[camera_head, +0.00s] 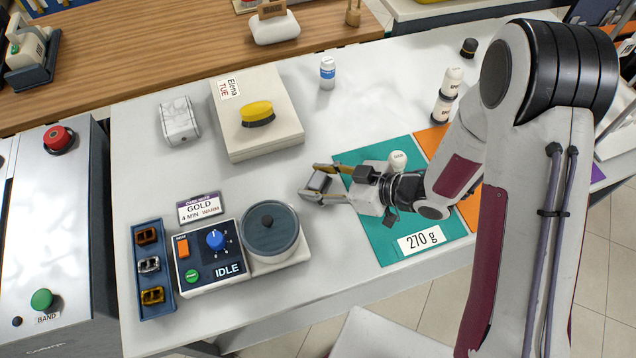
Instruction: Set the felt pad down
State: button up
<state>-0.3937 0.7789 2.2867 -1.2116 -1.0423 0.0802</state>
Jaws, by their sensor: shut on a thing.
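My gripper (318,184) is over the white counter (345,115), just left of the teal mat (395,240). It is shut on a small grey piece, which I take to be the felt pad (319,182). The fingers cover part of the pad. From this one view I cannot tell whether the pad touches the counter or is held above it.
A lidded round pot (270,228) stands on a unit with a control panel (209,258) reading IDLE. A pale box (255,140) carries a yellow-topped brush (257,113). A small white bottle (327,73) stands behind. Counter between box and pot is clear.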

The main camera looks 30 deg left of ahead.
jog(key=shift+f, duration=0.8)
jog(key=shift+f, duration=0.15)
jog(key=o, duration=1.1)
jog(key=shift+v, duration=6.05)
